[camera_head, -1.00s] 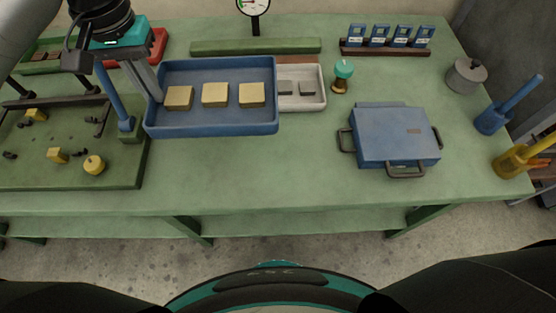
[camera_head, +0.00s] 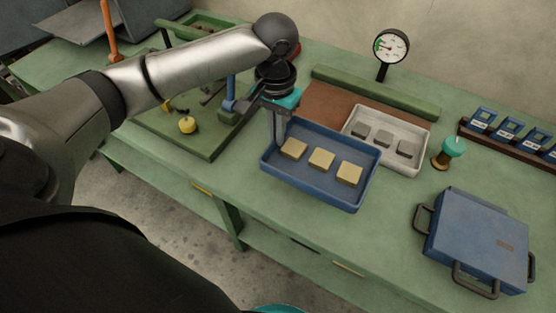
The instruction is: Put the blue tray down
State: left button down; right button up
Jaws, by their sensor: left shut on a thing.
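The blue tray (camera_head: 318,193) is at the front part of the green workbench, with three pale yellow blocks in it: one at the left (camera_head: 293,149), one in the middle (camera_head: 322,159) and one at the right (camera_head: 349,174). It looks about level. My left gripper (camera_head: 276,138) points down and is shut on the tray's back left rim. I cannot tell whether the tray's underside touches the bench. My right gripper is not in view.
Behind the tray are a brown mat (camera_head: 340,105) and a pale tray (camera_head: 413,162) with three grey blocks. A teal-topped stamp (camera_head: 452,149) and a blue case (camera_head: 477,243) stand to the right. A green fixture board (camera_head: 201,140) lies left. Bench space between tray and case is clear.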

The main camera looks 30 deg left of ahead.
pick_arm(q)
notch_tip(320, 180, down, 3)
jog(key=shift+r+b, duration=0.1)
jog(key=shift+b, duration=0.2)
notch_tip(320, 180, down, 5)
jog(key=shift+f+b, duration=0.1)
jog(key=shift+b, duration=0.75)
jog(key=shift+f, duration=0.15)
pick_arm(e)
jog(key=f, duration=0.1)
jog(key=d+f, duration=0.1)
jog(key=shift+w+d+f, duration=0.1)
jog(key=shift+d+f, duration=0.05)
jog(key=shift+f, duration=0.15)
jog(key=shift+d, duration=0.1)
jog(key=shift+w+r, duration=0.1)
